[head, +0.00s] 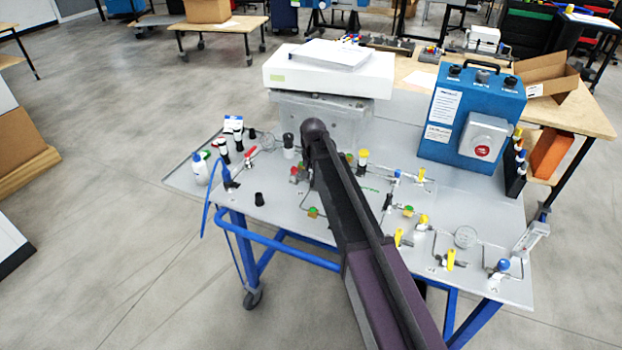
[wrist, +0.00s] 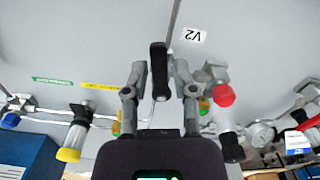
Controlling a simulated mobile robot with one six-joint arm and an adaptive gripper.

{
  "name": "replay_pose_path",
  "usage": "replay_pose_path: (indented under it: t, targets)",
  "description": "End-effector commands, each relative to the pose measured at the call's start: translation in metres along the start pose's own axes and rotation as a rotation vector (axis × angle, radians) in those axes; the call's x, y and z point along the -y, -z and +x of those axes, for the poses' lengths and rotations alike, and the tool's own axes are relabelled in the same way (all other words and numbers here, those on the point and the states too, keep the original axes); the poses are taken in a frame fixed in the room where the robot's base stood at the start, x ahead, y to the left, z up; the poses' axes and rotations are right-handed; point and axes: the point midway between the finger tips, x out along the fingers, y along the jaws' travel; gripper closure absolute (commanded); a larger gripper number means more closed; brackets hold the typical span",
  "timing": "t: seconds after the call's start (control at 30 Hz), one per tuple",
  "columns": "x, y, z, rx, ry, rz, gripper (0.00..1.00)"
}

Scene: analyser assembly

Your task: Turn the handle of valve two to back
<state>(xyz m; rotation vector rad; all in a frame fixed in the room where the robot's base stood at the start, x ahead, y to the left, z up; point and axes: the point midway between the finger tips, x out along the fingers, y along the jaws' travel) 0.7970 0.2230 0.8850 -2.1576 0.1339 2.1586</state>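In the wrist view, a label reading V2 (wrist: 194,35), upside down, is on the grey panel. Beside it is a black lever handle (wrist: 158,68), which I take to be valve two's. My gripper (wrist: 160,75) has one finger on each side of this handle. The fingers are apart, with a gap visible on both sides, so they do not look closed on it. The valve body behind the handle is mostly hidden. In the head view, my dark arm covers the middle of the bench, and hides the gripper and the valve two handle.
The grey bench top (head: 275,215) carries several valves and fittings. In the wrist view, a red-capped fitting (wrist: 225,97) is close right of my gripper, and a yellow-capped one (wrist: 70,153) is at left. A blue case (head: 472,115) and white instrument (head: 325,75) stand behind.

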Motion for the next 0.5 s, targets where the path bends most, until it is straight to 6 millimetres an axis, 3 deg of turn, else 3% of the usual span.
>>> replay_pose_path:
  t: [0.03,0.07,0.2,0.23,0.5]
  targets:
    - [-0.0001,0.0000,0.0000,0.000,0.000,0.000,0.93]
    - [-0.0002,0.0000,0.0000,0.000,0.000,0.000,1.00]
    - [-0.0003,0.0001,0.0001,0.000,0.000,0.000,1.00]
    - [0.0072,-0.0002,0.0001,0.000,0.000,-0.001,1.00]
    - [0.0015,-0.0003,0.0001,-0.001,0.001,-0.005,1.00]
